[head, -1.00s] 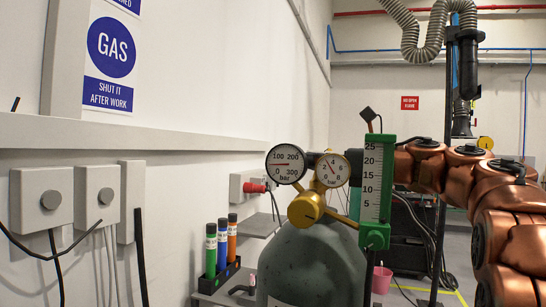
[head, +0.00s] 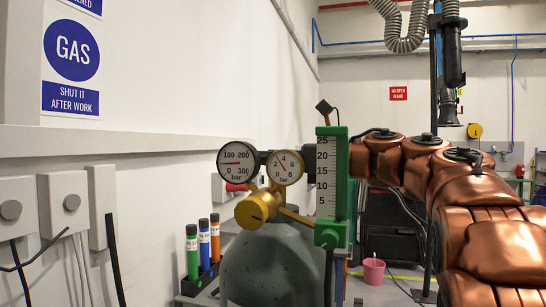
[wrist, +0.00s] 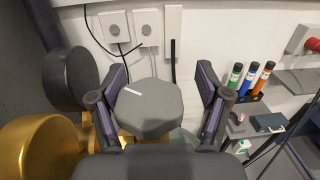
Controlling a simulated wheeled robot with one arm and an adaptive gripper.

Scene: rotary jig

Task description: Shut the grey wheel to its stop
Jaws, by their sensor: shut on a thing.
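The grey wheel (wrist: 150,110) is a many-sided knob with a white mark on its top, seen in the wrist view. My gripper (wrist: 162,90) has a finger on either side of it and is shut on it. Two round gauges (head: 237,162) and (head: 284,168) sit on the gold regulator (head: 258,207), above the grey-green gas cylinder (head: 275,268). In the wrist view a dark round gauge body (wrist: 70,80) and a gold one (wrist: 30,145) lie left of the wheel.
A green flowmeter with a scale (head: 327,180) stands right of the gauges, close to my arm. Marker tubes (head: 204,243) stand in a rack near the wall. Wall boxes (head: 66,203) with cables are at left. A pink cup (head: 374,271) is behind.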

